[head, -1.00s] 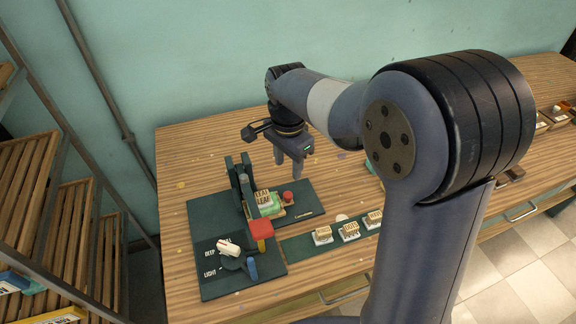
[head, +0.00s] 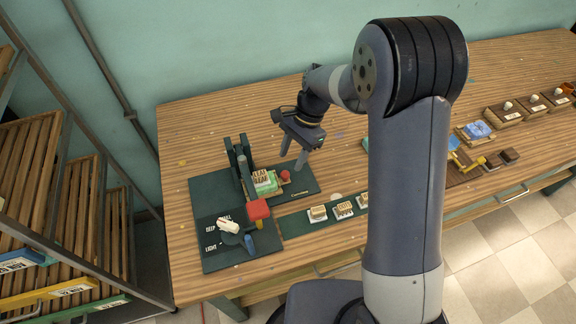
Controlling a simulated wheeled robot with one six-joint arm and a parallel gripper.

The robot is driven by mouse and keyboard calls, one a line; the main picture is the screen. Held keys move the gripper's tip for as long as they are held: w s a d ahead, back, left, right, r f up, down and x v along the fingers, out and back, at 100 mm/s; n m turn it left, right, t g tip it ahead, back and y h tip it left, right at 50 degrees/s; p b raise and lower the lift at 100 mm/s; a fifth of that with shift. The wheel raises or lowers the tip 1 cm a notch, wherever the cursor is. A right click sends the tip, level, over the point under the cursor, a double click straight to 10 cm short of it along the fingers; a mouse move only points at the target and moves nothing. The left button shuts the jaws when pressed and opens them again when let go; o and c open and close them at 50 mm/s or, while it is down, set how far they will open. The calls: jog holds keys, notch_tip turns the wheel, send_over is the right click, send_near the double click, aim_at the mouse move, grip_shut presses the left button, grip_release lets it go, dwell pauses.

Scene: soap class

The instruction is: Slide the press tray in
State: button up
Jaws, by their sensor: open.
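The press (head: 240,158) stands on a dark green base board (head: 206,188) on the left of the table. The press tray, with a red knob (head: 285,175) at its right end, is on the board beside the press uprights. A light green soap (head: 265,186) lies on the tray, with a lettered stamp block (head: 262,174) above it. How far the tray is under the press, I cannot tell. My gripper (head: 292,162) is open and empty, fingers pointing down, above and just behind the red knob. It appears apart from the knob.
A red block (head: 258,209), white pointer (head: 228,226) and blue lever (head: 249,244) are at the board's front. Several lettered stamps (head: 343,209) stand on a green strip to the right. My arm hides part of the table. The table behind the press is clear.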

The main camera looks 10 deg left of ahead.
aim_at(285, 174)
jog(key=x, duration=0.5)
jog(key=shift+f, duration=0.1)
grip_shut()
dwell(0.3)
